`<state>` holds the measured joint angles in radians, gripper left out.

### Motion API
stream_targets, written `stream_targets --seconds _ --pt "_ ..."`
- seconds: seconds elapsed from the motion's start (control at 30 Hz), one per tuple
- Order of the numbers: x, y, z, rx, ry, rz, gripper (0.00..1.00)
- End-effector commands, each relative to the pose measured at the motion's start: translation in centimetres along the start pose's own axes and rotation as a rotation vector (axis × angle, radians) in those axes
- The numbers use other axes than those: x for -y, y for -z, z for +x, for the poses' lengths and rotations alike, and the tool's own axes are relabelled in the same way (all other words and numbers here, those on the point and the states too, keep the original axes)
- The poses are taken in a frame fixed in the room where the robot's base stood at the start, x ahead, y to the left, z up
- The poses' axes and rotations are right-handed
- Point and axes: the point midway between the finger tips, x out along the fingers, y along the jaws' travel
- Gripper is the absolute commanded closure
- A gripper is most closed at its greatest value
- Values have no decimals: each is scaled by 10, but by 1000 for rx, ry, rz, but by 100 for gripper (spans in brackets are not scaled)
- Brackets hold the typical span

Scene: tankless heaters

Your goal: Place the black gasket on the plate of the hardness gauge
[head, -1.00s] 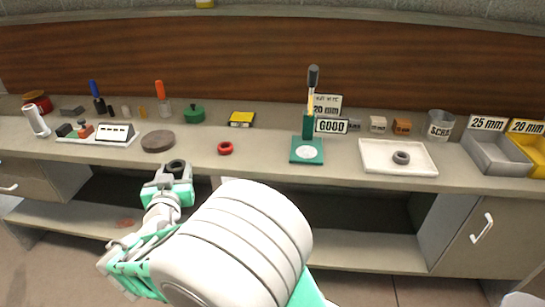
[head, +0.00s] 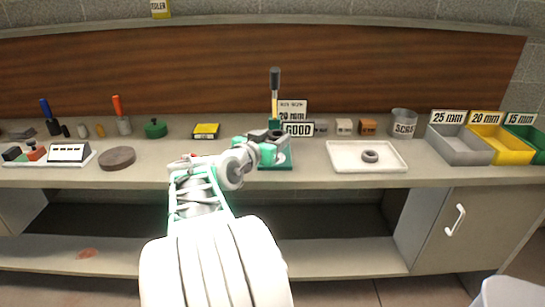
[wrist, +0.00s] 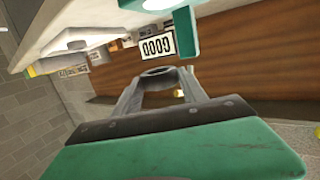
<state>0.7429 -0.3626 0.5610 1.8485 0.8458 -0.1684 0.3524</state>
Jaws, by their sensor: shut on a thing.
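My gripper (head: 268,146) is shut on the black gasket (head: 276,137), seen as a dark ring at the fingertips. In the wrist view the gasket (wrist: 160,76) sits between the two fingers, its hole visible. The hardness gauge has a green base (head: 285,166), a pale plate (head: 284,157) and a black-handled lever (head: 275,80). In the head view my gripper overlaps the gauge and partly hides its plate and base. The gasket appears above the base, but I cannot tell its exact height. In the wrist view a green part, likely the gauge (wrist: 186,32), is near the gasket.
Bins (head: 462,152) stand farther right. A round brown disc (head: 117,158) and a yellow box (head: 206,131) are to the left.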

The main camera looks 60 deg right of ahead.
Motion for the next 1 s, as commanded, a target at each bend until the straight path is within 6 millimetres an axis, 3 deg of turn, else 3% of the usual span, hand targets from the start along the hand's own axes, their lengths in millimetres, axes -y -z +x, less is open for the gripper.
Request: stream_targets --seconds 0.03,0.2,0.43,0.6,0.97,1.0 --pt "7 -7 14 3 -3 -3 90" --pt "24 -41 45 2 -1 -3 90" --pt "33 -60 64 1 0 -1 90" --pt "33 -86 66 -1 1 0 90" --pt "33 -90 66 -2 1 1 90" --pt "33 -90 66 -1 1 1 49"
